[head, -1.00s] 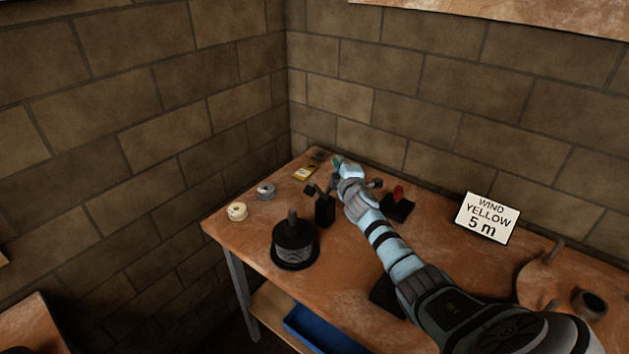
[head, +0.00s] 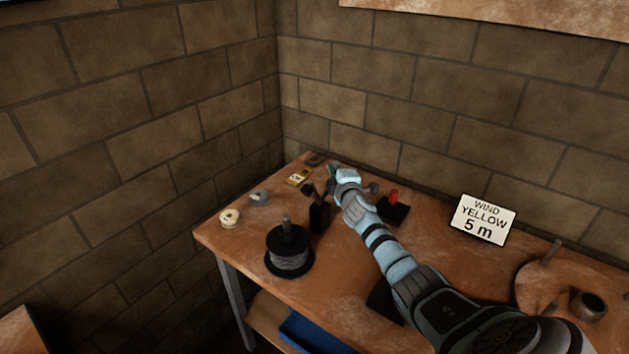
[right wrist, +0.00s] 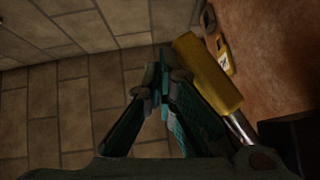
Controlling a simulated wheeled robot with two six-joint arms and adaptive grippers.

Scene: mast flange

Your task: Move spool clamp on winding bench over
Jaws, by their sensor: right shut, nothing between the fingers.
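The spool clamp (head: 319,218) looks like a dark upright block with a lever, standing on the winding bench (head: 240,240) behind a black spool of grey wire (head: 290,262). In the right wrist view, a thick yellow grip (right wrist: 208,72) on a metal rod (right wrist: 240,126) leads to a black block (right wrist: 298,140). My right gripper (head: 333,172) is at the clamp's far right side, its fingers partly hidden by my wrist. In the right wrist view, its teal fingers (right wrist: 160,85) are together and empty, close beside the yellow grip; contact is unclear. My left gripper is out of view.
A red-topped black device (head: 394,208) stands right of my wrist. A sign (head: 483,220) reads "WIND YELLOW 5 m". A cream spool (head: 229,218), a grey spool (head: 258,198) and a yellow tag (head: 298,177) lie at the left. Brick walls close off the back.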

